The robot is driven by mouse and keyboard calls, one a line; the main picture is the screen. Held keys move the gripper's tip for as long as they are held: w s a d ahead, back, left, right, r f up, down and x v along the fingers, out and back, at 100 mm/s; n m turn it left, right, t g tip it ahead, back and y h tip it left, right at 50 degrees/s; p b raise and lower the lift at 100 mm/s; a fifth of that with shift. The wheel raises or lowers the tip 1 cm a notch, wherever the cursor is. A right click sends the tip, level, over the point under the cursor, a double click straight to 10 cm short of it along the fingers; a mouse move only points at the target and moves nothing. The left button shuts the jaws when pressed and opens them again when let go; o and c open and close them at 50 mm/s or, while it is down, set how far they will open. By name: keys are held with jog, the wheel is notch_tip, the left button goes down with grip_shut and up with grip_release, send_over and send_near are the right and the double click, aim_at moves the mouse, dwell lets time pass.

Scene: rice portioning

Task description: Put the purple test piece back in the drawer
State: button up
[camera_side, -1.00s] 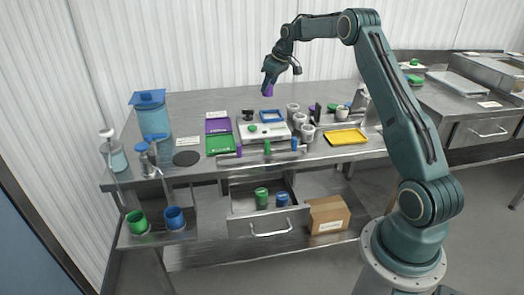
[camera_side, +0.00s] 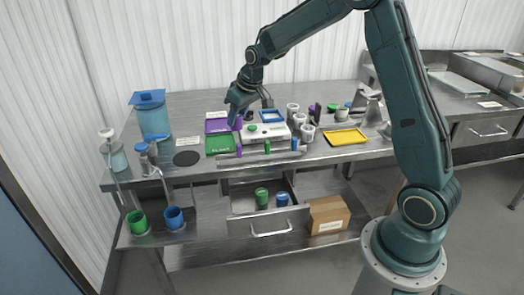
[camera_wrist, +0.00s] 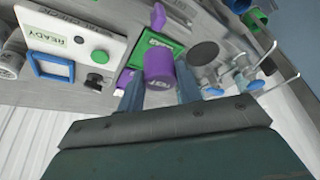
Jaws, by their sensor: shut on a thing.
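In the side view my gripper (camera_side: 233,114) is over the back of the bench, around the purple and green trays; the piece is hard to separate from the purple tray there. The drawer (camera_side: 268,226) under the bench is pulled open. It holds a green piece (camera_side: 262,196) and a blue piece (camera_side: 282,199), with bare floor around them.
A rail along the bench front holds small upright purple, green and blue items. A yellow tray (camera_side: 346,137) is right; a cardboard box (camera_side: 328,214) stands beside the drawer.

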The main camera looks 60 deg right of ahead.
jog(key=s+a+f, duration=0.1)
jog(key=s+a, duration=0.6)
jog(key=a, duration=0.1)
send_over(240, 202)
jog(key=s, duration=0.2)
notch_tip(240, 202, down, 17)
jog(key=shift+w+r, duration=0.1)
jog(key=shift+r, duration=0.1)
jog(key=shift+f, duration=1.9)
jog(key=shift+f, duration=0.1)
jog(key=o, duration=0.7)
jog(key=shift+o, duration=0.4)
